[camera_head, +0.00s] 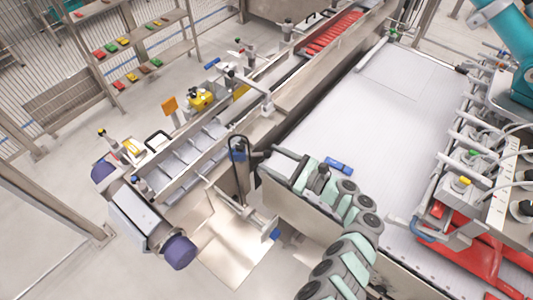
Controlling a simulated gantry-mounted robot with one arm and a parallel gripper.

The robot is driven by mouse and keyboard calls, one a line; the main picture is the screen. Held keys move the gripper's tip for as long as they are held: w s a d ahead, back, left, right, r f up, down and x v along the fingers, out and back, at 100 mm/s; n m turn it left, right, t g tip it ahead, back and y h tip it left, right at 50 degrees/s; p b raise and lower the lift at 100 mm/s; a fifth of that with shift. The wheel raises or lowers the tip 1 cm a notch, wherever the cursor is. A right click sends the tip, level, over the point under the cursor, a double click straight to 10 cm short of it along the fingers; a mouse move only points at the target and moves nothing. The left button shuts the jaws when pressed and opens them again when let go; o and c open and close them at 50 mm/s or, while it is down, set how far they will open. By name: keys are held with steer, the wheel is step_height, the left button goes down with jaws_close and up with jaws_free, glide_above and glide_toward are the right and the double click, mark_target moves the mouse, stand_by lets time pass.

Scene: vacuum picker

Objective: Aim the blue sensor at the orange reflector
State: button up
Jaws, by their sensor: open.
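The orange reflector (170,105) is a small upright plate on the far side of the narrow conveyor. What looks like the blue sensor (238,155) is a small blue body with a looped black cable, on a post at the near side of that conveyor. My mint-and-grey arm reaches up from the bottom, and my gripper (259,153) is open just right of the sensor. Whether its fingers touch or surround the sensor is too small to tell. The sensor's exact facing cannot be made out.
The narrow conveyor (217,130) runs diagonally, with grey flights and red pieces farther up. A wide pale belt (400,100) lies right of it. A blue block (275,234) sits on a rod below the sensor. A teal robot arm (512,40) stands at upper right.

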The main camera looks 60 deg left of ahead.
mark_target(250, 154)
steer(key=shift+x, duration=1.35)
steer(key=shift+c, duration=0.4)
steer(key=shift+w+d, duration=0.1)
jaws_close()
